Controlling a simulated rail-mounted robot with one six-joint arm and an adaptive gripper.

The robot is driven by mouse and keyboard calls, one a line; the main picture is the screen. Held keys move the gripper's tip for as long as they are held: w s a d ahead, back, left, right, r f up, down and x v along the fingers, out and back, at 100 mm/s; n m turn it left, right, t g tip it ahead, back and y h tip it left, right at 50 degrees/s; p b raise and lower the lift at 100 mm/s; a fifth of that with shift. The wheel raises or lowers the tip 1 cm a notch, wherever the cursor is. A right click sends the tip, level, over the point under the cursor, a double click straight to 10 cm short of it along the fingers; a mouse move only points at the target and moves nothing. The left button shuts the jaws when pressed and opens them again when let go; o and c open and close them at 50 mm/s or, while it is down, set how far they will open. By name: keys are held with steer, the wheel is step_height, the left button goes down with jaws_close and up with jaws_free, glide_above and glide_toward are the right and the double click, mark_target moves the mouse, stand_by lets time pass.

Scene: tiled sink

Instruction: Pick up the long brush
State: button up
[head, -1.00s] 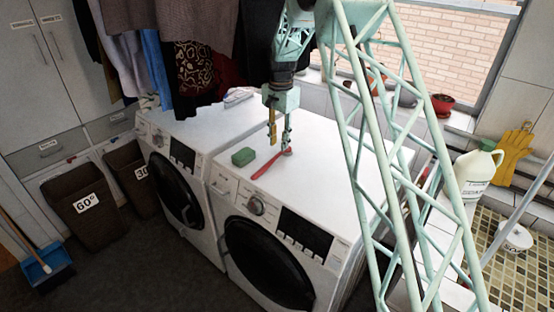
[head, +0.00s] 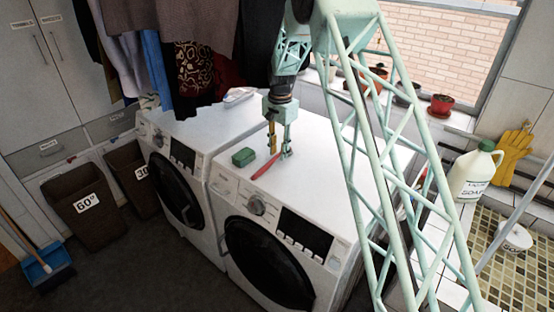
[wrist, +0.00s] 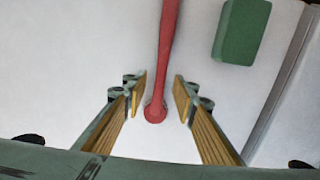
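The long brush, with its red handle (head: 263,168), lies on the white top of the right-hand washing machine (head: 315,150). In the wrist view the red handle (wrist: 168,40) runs from the top edge down to a rounded end between my fingers. The brush's bristle end is not clear in either view. My gripper (head: 279,152) points down over the end of the handle that is nearer the window. In the wrist view my gripper (wrist: 158,97) is open, with one finger on each side of the handle and gaps on both sides.
A green sponge-like block (head: 243,157) lies just left of the brush. Clothes (head: 205,60) hang above the left machine. A white soap jug (head: 473,172) stands at the right. The machine top right of my gripper is clear.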

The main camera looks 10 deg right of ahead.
steer(key=shift+f, duration=0.25)
stand_by(0.4)
jaws_close()
